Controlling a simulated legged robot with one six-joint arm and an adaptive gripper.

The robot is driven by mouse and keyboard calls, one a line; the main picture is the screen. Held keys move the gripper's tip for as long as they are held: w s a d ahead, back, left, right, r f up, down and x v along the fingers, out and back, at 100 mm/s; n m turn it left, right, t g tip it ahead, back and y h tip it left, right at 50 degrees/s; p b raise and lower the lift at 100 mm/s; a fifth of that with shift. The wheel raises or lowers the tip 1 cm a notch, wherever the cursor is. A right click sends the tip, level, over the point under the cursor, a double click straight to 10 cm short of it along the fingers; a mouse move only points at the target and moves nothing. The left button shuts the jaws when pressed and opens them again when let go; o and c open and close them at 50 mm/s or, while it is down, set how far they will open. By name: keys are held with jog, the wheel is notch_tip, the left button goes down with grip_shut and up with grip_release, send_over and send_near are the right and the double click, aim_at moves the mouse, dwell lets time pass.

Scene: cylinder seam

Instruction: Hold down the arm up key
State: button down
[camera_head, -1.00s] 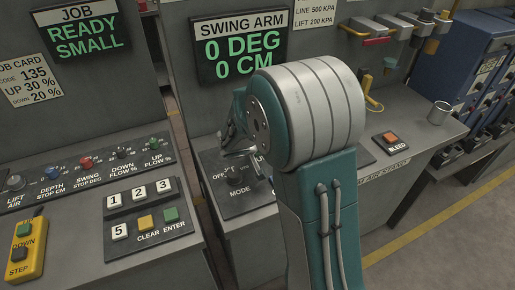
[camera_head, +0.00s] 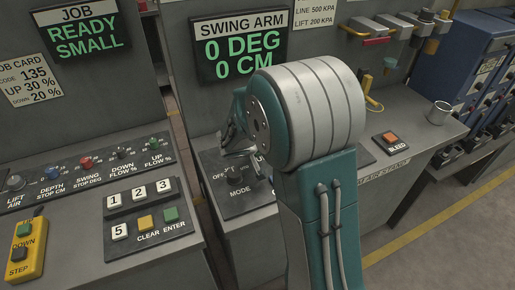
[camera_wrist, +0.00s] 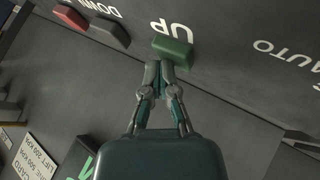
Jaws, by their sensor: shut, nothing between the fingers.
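In the wrist view, a green key (camera_wrist: 172,52) sits beside the upside-down word UP on a grey panel. My gripper (camera_wrist: 160,66) is shut and empty, with its fingertips at the near edge of the green key. I cannot tell whether they touch or press it. In the head view my gripper (camera_head: 232,138) is partly hidden behind my arm, over the panel marked MODE (camera_head: 236,204). The green key is hidden there. The swing arm display (camera_head: 239,47) reads 0 DEG and 0 CM.
A red key (camera_wrist: 70,15) and a dark key (camera_wrist: 108,32) lie left of the green one, near the word DOWN. A keypad (camera_head: 148,218) and a yellow step pendant (camera_head: 25,249) are at left. An orange BLEED button (camera_head: 390,137) and metal cup (camera_head: 438,112) are at right.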

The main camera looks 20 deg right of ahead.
jog(key=shift+r, duration=0.9)
jog(key=shift+r, duration=2.5)
jog(key=s+a+r+g+y, duration=0.1)
jog(key=s+r, duration=0.3)
jog(key=s, duration=0.3)
jog(key=s+a+r+y, duration=0.1)
jog(key=s+a+r, duration=0.1)
jog(key=s+r, duration=0.3)
jog(key=s+a+y, duration=0.2)
jog(key=s+a, duration=0.1)
jog(key=s, duration=0.4)
jog(key=s+a+y, duration=0.3)
jog(key=s+a, duration=0.1)
jog(key=s, duration=0.4)
jog(key=shift+s+a+r+n+t, duration=0.15)
jog(key=shift+s+a+n+t, duration=0.15)
jog(key=shift+n, duration=0.1)
